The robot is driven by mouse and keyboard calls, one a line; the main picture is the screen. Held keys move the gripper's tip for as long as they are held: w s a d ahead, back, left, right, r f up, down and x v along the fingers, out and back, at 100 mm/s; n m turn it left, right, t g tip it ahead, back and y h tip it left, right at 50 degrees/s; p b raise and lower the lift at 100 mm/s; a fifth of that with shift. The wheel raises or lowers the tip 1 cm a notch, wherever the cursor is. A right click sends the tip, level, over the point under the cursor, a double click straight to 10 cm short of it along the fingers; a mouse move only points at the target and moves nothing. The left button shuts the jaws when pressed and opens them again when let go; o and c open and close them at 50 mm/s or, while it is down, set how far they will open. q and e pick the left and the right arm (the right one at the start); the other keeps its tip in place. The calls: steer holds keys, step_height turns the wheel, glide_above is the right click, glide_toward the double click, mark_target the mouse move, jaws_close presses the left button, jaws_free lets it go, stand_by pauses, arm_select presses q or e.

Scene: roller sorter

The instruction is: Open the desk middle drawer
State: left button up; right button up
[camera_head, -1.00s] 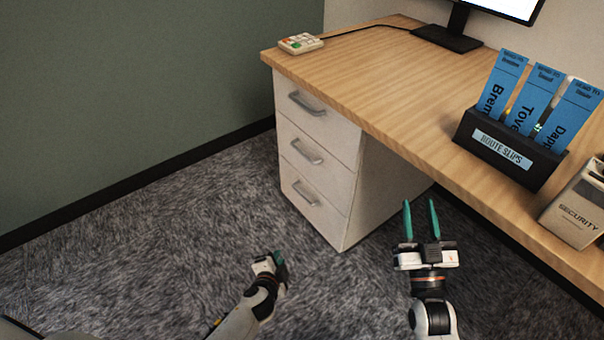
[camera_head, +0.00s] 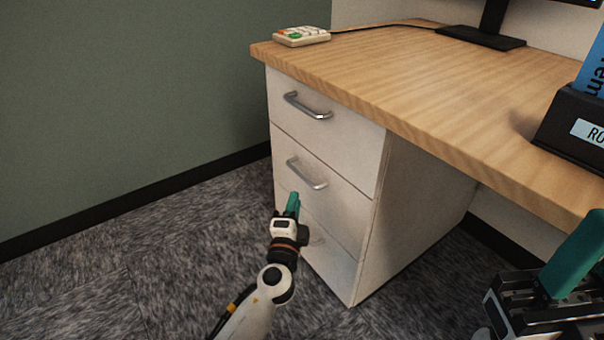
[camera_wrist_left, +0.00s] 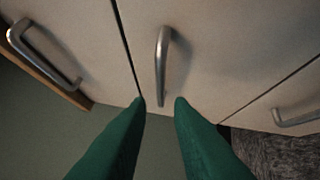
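The desk's middle drawer (camera_head: 340,200) is shut, its white front flush with the drawers above and below. Its silver bar handle (camera_head: 306,174) is just above and beyond my left gripper (camera_head: 292,204) in the head view. In the left wrist view the middle handle (camera_wrist_left: 161,66) lies ahead of the gap between my left gripper's green fingers (camera_wrist_left: 160,103). Those fingers are apart with nothing between them; no contact with the handle shows. My right gripper (camera_head: 574,256) is at the lower right, partly cut off; one green finger shows clearly.
The top drawer handle (camera_head: 308,107) is above, and the bottom drawer (camera_head: 325,250) is partly hidden by my left gripper. The wooden desktop (camera_head: 400,85) overhangs the drawers. A keypad (camera_head: 301,37) and a dark slip holder (camera_head: 570,125) stand on it. Carpet in front is clear.

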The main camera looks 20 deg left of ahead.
mark_target(301, 173)
arm_select(q)
steer(key=w, duration=0.3)
steer(key=w+a+b, duration=0.1)
steer(key=w, duration=0.2)
steer(key=w+r, duration=0.1)
steer(key=w, duration=0.3)
steer(key=shift+a+r, duration=0.1)
steer(key=shift+a, duration=0.1)
jaws_close()
